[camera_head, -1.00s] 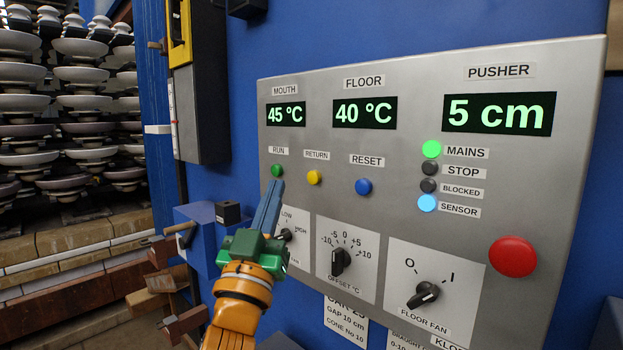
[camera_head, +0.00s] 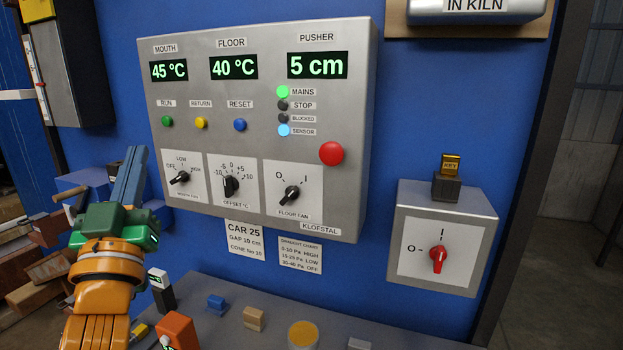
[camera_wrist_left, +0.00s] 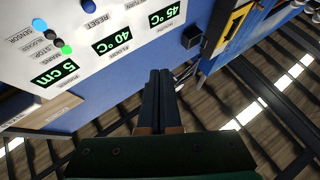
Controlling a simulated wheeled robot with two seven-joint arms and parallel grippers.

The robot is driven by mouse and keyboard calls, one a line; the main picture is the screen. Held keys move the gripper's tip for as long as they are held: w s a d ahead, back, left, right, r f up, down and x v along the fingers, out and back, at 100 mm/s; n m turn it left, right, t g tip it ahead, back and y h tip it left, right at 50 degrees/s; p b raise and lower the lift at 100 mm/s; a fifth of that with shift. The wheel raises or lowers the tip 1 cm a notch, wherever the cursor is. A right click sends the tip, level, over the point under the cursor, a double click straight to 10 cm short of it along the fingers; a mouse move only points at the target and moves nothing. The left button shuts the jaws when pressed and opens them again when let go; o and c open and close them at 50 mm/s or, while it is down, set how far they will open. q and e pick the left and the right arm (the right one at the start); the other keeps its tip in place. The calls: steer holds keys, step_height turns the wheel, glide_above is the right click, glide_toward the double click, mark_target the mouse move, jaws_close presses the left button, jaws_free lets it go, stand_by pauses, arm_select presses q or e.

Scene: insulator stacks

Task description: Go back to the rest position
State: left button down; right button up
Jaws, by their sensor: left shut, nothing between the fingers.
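My left gripper (camera_head: 133,165) is at the left of the head view, with an orange wrist, a green body and blue-grey fingers pointing up. Its fingers are together and empty, also in the left wrist view (camera_wrist_left: 158,80). It stands in front of the blue wall, to the left of and apart from the grey control panel (camera_head: 360,120). The panel also shows upside down in the left wrist view (camera_wrist_left: 120,22). Its displays read 45 °C, 40 °C and 5 cm. The green MAINS lamp and the blue SENSOR lamp are lit. My right gripper is not in view.
A grey switch box (camera_head: 480,205) with a red knob is on the wall at the right. A shelf (camera_head: 240,325) below the panel holds several small blocks and a round yellow-topped item (camera_head: 302,334). A dark box (camera_head: 85,60) is at upper left.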

arm_select(q)
steer(key=w+f+m+g+h, duration=0.1)
steer(key=w+f+g, duration=0.15)
steer(key=f, duration=0.45)
steer(key=w+f+g, duration=0.1)
steer(key=f+g, duration=0.2)
steer(key=f, duration=0.5)
steer(key=s+d+f+m+g+h, duration=0.1)
steer(key=s+f+g, duration=0.25)
steer(key=f, duration=0.65)
steer(key=s+d+f+g+h, duration=0.1)
steer(key=s+d+f+g, duration=0.2)
steer(key=f, duration=0.7)
steer(key=s+d+f+m+g+h, duration=0.1)
steer(key=s+f+g, duration=0.3)
steer(key=s+f, duration=0.45)
steer(key=s+d+f+m+g+h, duration=0.15)
steer(key=s+f+g, duration=0.4)
steer(key=s, duration=0.65)
step_height(320, 180, down, 17)
steer(key=s, duration=0.2)
steer(key=s+a+f+g, duration=0.1)
steer(key=s+f+g, duration=0.1)
steer(key=s+f, duration=0.9)
steer(key=shift+s+a, duration=0.35)
steer(key=shift+s, duration=0.3)
steer(key=shift+f+m, duration=0.1)
steer(key=shift+m, duration=0.15)
